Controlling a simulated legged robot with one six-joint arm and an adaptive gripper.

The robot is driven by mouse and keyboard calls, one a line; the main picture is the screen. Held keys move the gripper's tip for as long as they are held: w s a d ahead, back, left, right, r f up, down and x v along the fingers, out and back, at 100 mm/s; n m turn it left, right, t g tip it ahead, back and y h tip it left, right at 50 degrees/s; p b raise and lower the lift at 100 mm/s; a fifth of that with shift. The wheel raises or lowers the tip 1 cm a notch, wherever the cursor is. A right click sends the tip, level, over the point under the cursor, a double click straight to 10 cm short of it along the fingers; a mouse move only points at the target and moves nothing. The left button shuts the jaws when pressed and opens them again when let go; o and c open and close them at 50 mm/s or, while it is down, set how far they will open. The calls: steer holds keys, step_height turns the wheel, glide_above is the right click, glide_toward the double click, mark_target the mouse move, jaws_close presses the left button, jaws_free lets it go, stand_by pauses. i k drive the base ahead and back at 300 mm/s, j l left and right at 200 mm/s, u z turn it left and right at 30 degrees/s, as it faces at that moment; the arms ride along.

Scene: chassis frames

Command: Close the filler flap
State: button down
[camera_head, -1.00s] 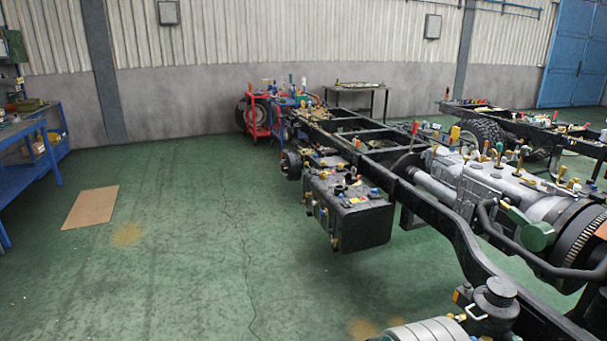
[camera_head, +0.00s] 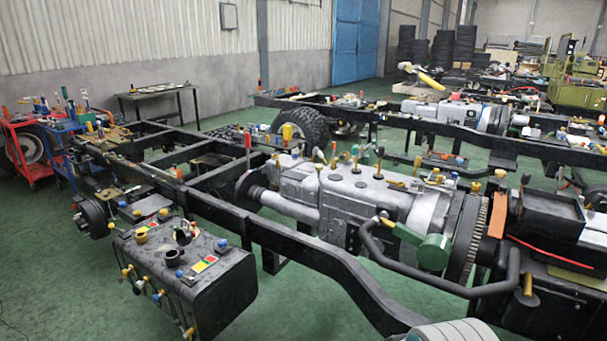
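A black box-shaped tank (camera_head: 225,292) hangs on the near side of the closest chassis frame, at lower left. On its top is a short round dark filler neck (camera_head: 173,257). A small dark piece (camera_head: 184,234) stands up just behind the neck, apart from its mouth. It may be the filler flap standing open, but it is too small to be sure. Coloured caps and red, yellow and green labels also sit on the tank top. My gripper is not in view.
The black chassis rail (camera_head: 310,245) runs beside the tank towards the lower right. A grey engine and gearbox (camera_head: 335,205) sit beyond it. Green floor (camera_head: 50,255) is clear left of the tank.

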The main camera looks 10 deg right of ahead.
mark_target(344, 157)
steer(key=i+j+z, duration=0.15)
steer(key=i, duration=0.3)
steer(key=i+j+z, duration=0.2)
steer(key=i, duration=0.25)
steer(key=i+j, duration=0.15)
steer(key=i, duration=0.35)
steer(key=i+j+u, duration=0.1)
steer(key=i, duration=0.4)
steer(key=i+l, duration=0.1)
steer(key=i, duration=0.4)
steer(key=i+l, duration=0.1)
steer(key=i, duration=0.35)
